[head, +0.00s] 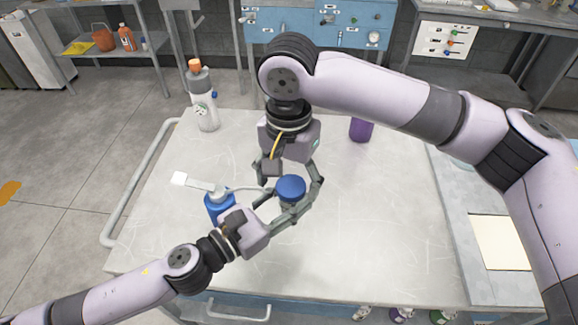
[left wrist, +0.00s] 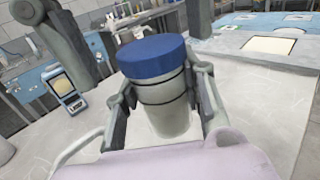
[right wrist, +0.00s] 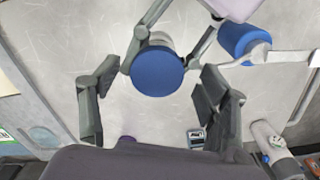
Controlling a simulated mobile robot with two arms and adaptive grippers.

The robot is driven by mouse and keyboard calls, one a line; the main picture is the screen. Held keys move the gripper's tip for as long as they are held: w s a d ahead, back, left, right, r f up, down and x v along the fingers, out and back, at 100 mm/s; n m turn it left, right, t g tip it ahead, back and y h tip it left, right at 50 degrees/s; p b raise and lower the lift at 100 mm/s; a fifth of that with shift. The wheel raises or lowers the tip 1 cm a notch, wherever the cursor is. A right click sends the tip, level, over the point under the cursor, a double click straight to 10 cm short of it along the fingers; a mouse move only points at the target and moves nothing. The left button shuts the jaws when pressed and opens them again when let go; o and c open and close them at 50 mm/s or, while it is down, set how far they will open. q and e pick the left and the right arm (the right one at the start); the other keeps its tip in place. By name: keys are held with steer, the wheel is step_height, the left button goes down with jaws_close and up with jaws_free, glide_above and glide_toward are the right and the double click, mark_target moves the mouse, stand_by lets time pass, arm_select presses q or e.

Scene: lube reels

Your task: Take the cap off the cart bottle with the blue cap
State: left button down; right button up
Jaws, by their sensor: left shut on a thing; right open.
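The cart bottle (left wrist: 170,118) is a pale cylinder with a wide blue cap (head: 291,186), upright over the white cart top (head: 370,230). My left gripper (head: 287,206) is shut on the bottle's body below the cap, one finger on each side in the left wrist view. The cap is on the bottle. My right gripper (right wrist: 155,92) is open and points down from above. In the right wrist view the cap (right wrist: 157,72) lies between its spread fingers, with gaps on both sides. Whether the bottle's base touches the cart is hidden.
A white bottle with an orange cap (head: 204,105) stands at the back left, a purple object (head: 361,129) at the back. The cart's right side is mostly clear.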

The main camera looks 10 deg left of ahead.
steer(key=shift+f, duration=0.1)
steer(key=shift+c, duration=0.5)
arm_select(q)
steer(key=shift+d, duration=0.1)
arm_select(e)
steer(key=shift+a, duration=0.1)
steer(key=c, duration=1.1)
arm_select(q)
steer(key=shift+s, duration=0.1)
arm_select(e)
steer(key=n, duration=0.6)
steer(key=shift+n, duration=0.3)
steer(key=shift+c, duration=0.2)
arm_select(q)
steer(key=shift+r, duration=0.1)
arm_select(e)
steer(key=n, duration=1.6)
steer(key=shift+d, duration=0.2)
steer(key=n, duration=0.7)
steer(key=shift+w+n, duration=0.15)
steer(key=shift+n, duration=0.15)
steer(key=n, duration=0.6)
steer(key=shift+w, duration=0.1)
